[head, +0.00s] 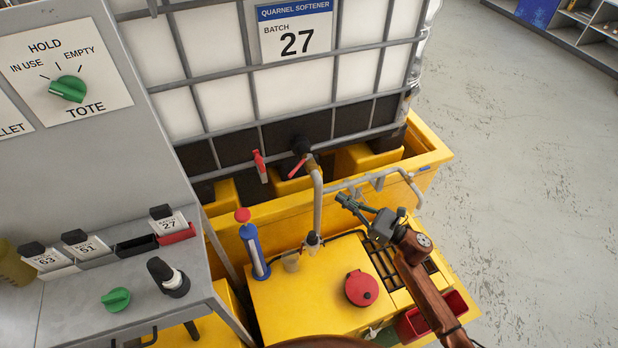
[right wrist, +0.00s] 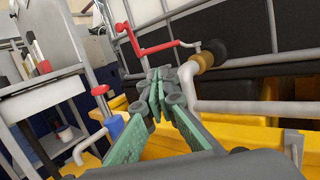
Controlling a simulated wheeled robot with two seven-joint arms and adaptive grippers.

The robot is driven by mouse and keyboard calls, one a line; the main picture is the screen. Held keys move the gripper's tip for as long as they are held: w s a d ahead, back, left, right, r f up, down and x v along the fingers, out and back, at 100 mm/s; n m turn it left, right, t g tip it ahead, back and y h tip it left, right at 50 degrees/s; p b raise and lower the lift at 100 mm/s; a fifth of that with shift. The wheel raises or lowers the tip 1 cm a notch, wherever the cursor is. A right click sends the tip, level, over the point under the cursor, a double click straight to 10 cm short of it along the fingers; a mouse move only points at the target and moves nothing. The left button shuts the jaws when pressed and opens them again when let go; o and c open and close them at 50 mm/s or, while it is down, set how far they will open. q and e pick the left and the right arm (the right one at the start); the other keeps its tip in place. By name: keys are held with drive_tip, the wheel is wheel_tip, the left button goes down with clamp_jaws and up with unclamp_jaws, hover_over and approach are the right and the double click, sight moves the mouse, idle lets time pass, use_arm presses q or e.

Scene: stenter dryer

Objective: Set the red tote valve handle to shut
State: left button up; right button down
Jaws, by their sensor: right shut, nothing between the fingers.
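The red tote valve handle (head: 298,166) is at the black and brass valve (head: 303,148) low on the caged tote's front. In the right wrist view the red handle (right wrist: 155,48) runs left from the valve and bends up at its end. A second red piece (head: 260,166) shows left of the valve in the head view; whether it joins the handle is unclear there. My right gripper (head: 344,199), with green fingers, is shut and empty, to the right of and apart from the handle. In the right wrist view its fingertips (right wrist: 160,78) are below the handle. My left gripper is not in view.
A blue cylinder with a red cap (head: 254,247) stands left, and a red round knob (head: 361,288) is on the yellow box. A grey panel with a green dial (head: 68,89) stands left. Floor is clear right.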

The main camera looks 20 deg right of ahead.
sight(300, 165)
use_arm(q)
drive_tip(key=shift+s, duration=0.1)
use_arm(e)
drive_tip(key=x, duration=1.4)
drive_tip(key=shift+s+a+n, duration=0.2)
drive_tip(key=shift+a+n, duration=0.05)
drive_tip(key=shift+n, duration=0.05)
drive_tip(key=shift+a, duration=0.1)
